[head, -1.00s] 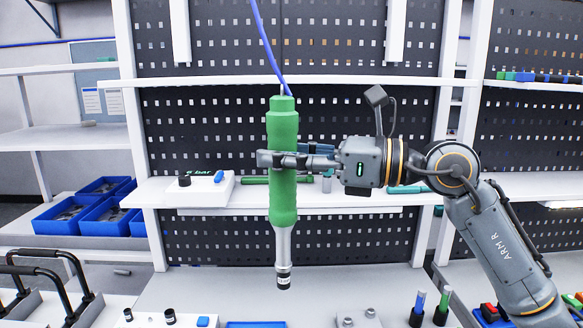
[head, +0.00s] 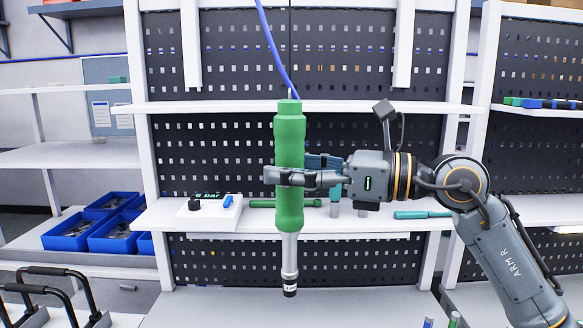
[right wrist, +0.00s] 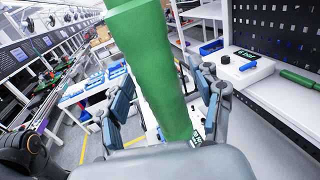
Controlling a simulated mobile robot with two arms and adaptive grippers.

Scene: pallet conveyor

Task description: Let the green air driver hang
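The green air driver (head: 290,150) hangs upright from a blue hose (head: 268,45), its silver shaft and black tip pointing down. It also shows in the right wrist view (right wrist: 152,70), large and tilted by the camera angle. My right gripper (head: 290,178) is around the driver's body, one finger in front and the other, with a blue pad, behind. In the right wrist view the fingers (right wrist: 160,95) stand spread on both sides of the driver, with gaps visible beside it. My left gripper is not in view.
Behind is a pegboard rack with a white shelf (head: 390,222) carrying a white control box (head: 209,205) and green tools (head: 422,215). Blue bins (head: 68,232) stand at left. Black handles (head: 45,290) rise at lower left. The space around the driver's tip is clear.

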